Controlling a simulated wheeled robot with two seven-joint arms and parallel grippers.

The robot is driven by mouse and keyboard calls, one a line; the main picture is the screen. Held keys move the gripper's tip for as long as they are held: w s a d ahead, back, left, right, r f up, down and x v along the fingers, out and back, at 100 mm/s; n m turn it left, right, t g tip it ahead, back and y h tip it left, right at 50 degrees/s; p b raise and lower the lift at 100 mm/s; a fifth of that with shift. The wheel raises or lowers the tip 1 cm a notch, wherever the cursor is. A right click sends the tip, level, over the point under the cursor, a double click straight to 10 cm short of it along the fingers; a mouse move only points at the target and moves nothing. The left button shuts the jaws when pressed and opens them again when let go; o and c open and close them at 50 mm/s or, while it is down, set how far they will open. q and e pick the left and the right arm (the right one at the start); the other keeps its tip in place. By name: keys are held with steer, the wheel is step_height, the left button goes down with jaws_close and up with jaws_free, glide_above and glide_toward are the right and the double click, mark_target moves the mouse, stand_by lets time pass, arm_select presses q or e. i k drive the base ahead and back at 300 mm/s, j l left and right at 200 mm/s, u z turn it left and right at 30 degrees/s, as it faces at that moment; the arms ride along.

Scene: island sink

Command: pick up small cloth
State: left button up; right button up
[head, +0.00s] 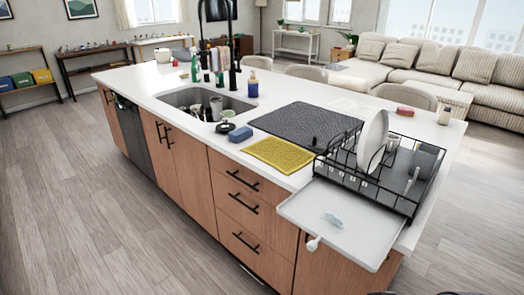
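A small yellow cloth (279,155) lies flat on the white countertop of the island, near its front edge. A larger dark grey mat (300,121) lies just behind it. The dish rack (412,178) stands to its right, apart from it. Neither of my grippers can be made out in the head view. Only slivers of dark shapes show at the bottom edge, too cut off to identify.
A blue sponge (240,134) and a dark round item (225,128) lie left of the cloth by the sink (203,98), which holds cups. A white drain tray (340,232) juts toward me from under the rack, which holds a plate (372,141). Floor in front is clear.

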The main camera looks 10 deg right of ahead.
mark_target(237, 136)
steer(key=u, duration=0.45)
steer(key=i+u, duration=0.15)
steer(key=u, duration=0.3)
steer(key=l+u, duration=0.1)
steer(key=u, duration=0.3)
steer(key=i+u, duration=0.1)
steer(key=u, duration=0.35)
steer(key=l+u, duration=0.15)
steer(key=u, duration=0.3)
steer(key=i+l+u, duration=0.1)
steer(key=u, duration=0.3)
steer(key=l+u, duration=0.25)
steer(key=u, duration=0.15)
steer(key=l+u, duration=0.2)
steer(key=u, duration=0.25)
steer(key=i+l+z, duration=0.15)
steer(key=l, duration=0.3)
steer(key=l+z, duration=0.15)
steer(key=l, duration=0.35)
steer(key=l+z, duration=0.15)
steer(key=z, duration=0.25)
steer(key=l+z, duration=0.2)
steer(key=z, duration=0.2)
steer(key=l+z, duration=0.15)
steer(key=z, duration=0.25)
steer(key=l+z, duration=0.2)
steer(key=z, duration=0.25)
steer(key=l+z, duration=0.45)
